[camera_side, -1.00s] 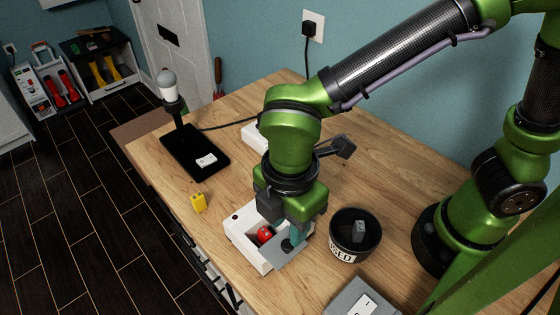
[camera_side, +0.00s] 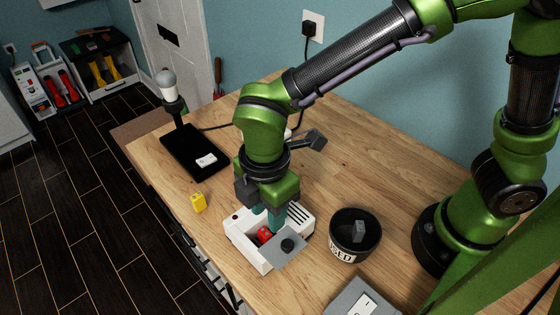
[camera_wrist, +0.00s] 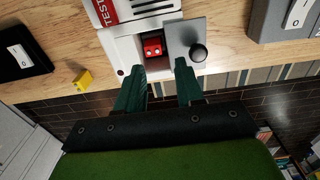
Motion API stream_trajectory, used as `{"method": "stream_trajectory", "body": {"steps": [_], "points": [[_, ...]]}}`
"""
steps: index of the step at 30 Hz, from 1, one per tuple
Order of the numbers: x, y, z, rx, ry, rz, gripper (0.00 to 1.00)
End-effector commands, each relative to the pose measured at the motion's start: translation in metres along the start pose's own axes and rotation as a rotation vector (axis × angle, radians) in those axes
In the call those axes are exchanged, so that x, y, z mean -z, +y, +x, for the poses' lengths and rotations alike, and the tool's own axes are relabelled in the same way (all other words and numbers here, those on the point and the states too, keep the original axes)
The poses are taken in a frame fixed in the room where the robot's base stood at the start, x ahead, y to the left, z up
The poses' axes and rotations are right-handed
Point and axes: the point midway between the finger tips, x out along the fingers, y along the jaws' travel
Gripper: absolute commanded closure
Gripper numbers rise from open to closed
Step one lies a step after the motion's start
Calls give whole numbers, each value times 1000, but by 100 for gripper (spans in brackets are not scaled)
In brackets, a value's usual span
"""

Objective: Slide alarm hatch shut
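The white alarm box (camera_side: 240,243) sits near the table's front edge, and its TEST label shows in the wrist view (camera_wrist: 115,10). Its compartment is partly uncovered, with a red block (camera_side: 264,234) inside, also in the wrist view (camera_wrist: 152,47). The grey hatch plate (camera_side: 292,257) with a black round knob (camera_side: 288,245) lies to the right of the opening; the wrist view shows the plate (camera_wrist: 185,32) and knob (camera_wrist: 198,53) too. My gripper (camera_side: 268,214) is open and empty above the box, left of the knob. Its fingertips (camera_wrist: 160,66) are apart from the knob.
A black bin marked USED (camera_side: 343,255) holding a grey block stands right of the box. A yellow block (camera_side: 198,203) lies to the left. A black pad (camera_side: 185,140) with a lamp is farther back. A grey switch box (camera_side: 345,296) is at front right.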

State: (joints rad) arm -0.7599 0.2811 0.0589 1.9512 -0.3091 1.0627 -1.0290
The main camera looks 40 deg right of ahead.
Motion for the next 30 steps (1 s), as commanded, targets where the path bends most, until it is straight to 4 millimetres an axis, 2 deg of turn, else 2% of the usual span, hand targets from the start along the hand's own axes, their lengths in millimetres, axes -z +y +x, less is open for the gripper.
{"method": "stream_trajectory", "body": {"steps": [1,9,18,29,30], "points": [[1,-12,-1,3,0,-10,63],[1,-50,-1,2,1,-9,63],[0,-50,26,4,-1,-5,63],[1,-50,30,2,1,-5,63],[1,-50,30,2,1,-5,66]]}}
